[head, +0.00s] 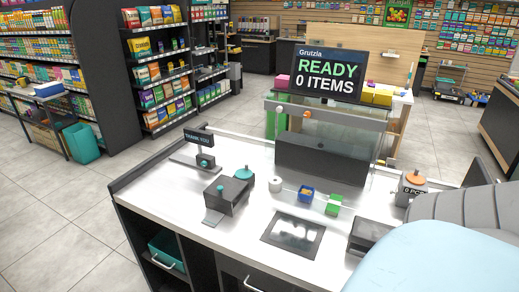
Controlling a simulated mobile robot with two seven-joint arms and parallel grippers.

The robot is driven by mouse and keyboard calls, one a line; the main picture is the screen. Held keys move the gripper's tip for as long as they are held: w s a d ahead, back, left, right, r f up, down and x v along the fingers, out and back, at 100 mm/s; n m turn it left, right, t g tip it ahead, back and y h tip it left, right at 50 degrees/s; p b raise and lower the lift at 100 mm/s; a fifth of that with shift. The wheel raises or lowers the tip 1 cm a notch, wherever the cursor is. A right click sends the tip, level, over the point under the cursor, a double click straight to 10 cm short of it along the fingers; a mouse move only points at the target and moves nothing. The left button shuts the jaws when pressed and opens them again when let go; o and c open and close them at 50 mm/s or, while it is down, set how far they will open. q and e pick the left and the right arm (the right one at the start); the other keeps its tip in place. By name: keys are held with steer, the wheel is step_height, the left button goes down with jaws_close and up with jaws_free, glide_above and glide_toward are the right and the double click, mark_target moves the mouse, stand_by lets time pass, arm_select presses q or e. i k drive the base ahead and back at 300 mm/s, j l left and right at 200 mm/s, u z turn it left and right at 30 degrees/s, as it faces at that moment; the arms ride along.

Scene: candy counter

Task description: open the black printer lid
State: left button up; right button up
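A small dark box (238,190) sits on the white counter (150,188), left of centre. It has a small teal knob on its near side and a flat grey plate in front, and it looks like the black printer. I cannot tell its lid from its body, or whether the lid is raised. A second dark box (369,236) stands at the right, partly hidden by a pale blue shape. Neither of my grippers shows in the head view.
A white roll (275,184), a blue box (306,193) and a green item (334,204) stand mid-counter. A dark flat panel (293,235) lies in front. A "THANK YOU" display (199,140) is at left. A scale-like device (411,187) and a large grey and pale blue shape fill the right.

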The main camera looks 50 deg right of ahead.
mark_target(224, 190)
steer(key=z, duration=1.35)
